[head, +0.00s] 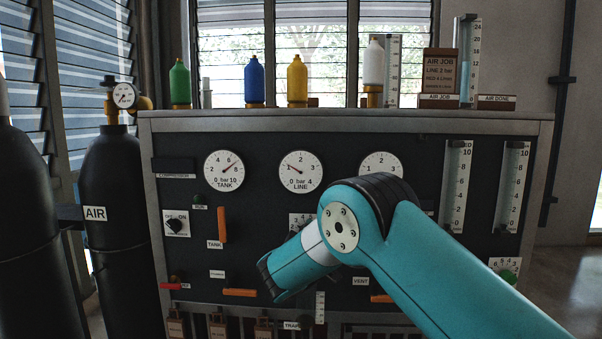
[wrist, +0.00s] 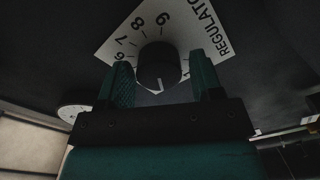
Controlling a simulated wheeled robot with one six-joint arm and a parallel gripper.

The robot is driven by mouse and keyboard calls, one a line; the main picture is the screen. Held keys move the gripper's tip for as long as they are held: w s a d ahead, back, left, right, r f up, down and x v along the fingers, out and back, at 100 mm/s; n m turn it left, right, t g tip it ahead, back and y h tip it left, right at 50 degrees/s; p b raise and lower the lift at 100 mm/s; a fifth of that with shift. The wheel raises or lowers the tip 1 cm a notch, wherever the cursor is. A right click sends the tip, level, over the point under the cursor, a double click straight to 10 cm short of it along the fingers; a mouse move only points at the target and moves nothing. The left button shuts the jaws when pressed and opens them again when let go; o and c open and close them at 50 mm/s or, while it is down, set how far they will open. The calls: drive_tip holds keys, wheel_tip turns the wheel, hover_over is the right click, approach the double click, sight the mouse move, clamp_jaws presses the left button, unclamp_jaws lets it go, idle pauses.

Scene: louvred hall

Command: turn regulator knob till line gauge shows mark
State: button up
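The regulator knob (wrist: 158,66), round and black with a white pointer mark, sits on a white numbered plate (wrist: 205,28) labelled REGULATOR in the wrist view. My gripper (wrist: 163,82) is open, with one finger at each side of the knob and a gap visible. I cannot tell if either finger touches it. The line gauge (head: 301,172) is a white dial marked 0 to 4 bar, its needle pointing up-left near 1. A sign (head: 439,72) reads "AIR JOB, LINE 2 bar". My arm hides the gripper and knob in the head view.
The tank gauge (head: 224,171) is left of the line gauge; a third gauge (head: 381,168) is right, partly behind my arm. Orange handles (head: 222,225), a switch (head: 177,224) and flow tubes (head: 456,185) line the panel. Coloured bottles (head: 254,82) stand on top. A black air cylinder (head: 112,230) stands left.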

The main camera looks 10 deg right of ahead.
drive_tip(key=shift+o, duration=0.9)
drive_tip(key=b+v, duration=0.4)
drive_tip(key=v, duration=0.3)
drive_tip(key=shift+r, duration=0.1)
drive_tip(key=b+v, duration=0.4)
drive_tip(key=v, duration=1.3)
drive_tip(key=shift+s, duration=0.25)
drive_tip(key=shift+c, duration=0.4)
